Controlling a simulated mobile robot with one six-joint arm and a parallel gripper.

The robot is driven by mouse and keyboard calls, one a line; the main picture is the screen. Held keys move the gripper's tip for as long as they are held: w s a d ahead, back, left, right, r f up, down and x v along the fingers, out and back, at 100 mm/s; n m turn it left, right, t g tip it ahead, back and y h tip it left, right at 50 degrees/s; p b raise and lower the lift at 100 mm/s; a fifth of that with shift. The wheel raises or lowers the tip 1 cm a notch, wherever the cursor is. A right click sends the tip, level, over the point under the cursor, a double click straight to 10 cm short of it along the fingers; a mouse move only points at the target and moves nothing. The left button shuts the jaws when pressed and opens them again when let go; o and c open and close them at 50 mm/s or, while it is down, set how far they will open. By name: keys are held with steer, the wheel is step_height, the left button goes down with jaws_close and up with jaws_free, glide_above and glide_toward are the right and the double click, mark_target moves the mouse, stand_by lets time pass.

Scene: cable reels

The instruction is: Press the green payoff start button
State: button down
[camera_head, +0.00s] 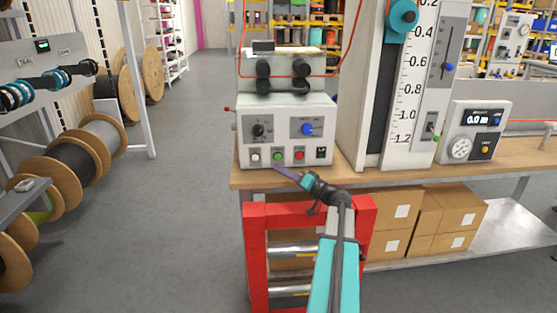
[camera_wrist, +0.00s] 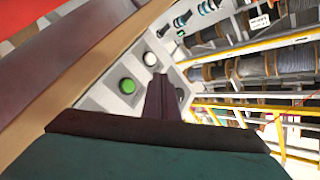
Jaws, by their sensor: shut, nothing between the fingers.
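The green button (camera_head: 277,155) sits in the lower row of the grey control box, between a white button (camera_head: 255,156) and a red button (camera_head: 299,155). My gripper (camera_head: 278,169) is shut and empty, its fingertips just below the green button in the head view. In the wrist view the green button (camera_wrist: 127,86) shows whole, left of my shut fingers (camera_wrist: 161,80), with the white button (camera_wrist: 149,58) beyond it. The red button cannot be made out there. I see no clear contact between fingertips and button.
The control box (camera_head: 286,112) stands on a wooden bench (camera_head: 238,178) and also has a black knob (camera_head: 258,130) and a blue knob (camera_head: 307,129). A red frame with rollers (camera_head: 292,250) stands below the bench front. A tall scale panel (camera_head: 408,95) stands at the right.

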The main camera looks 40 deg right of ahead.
mark_target(278, 157)
steer(key=s+n+b, duration=0.1)
steer(key=n, duration=0.5)
steer(key=a+n+g, duration=0.1)
steer(key=n, duration=0.5)
steer(key=s+n+b, duration=0.1)
steer(key=n, duration=0.5)
steer(key=shift+s+a+n+g+h+b, duration=0.15)
steer(key=shift+s+n+g+h+b, duration=0.15)
steer(key=shift+s+n+g+b, duration=0.1)
steer(key=shift+w, duration=0.1)
steer(key=shift+w+d+p, duration=1.95)
steer(key=shift+w+p, duration=0.3)
steer(key=shift+w+d+f+b, duration=0.2)
steer(key=shift+w+d+b, duration=0.1)
steer(key=shift+w+b, duration=0.15)
steer(key=shift+w+d+r+b, duration=0.1)
steer(key=shift+w+d+b, duration=0.5)
steer(key=shift+b, duration=0.1)
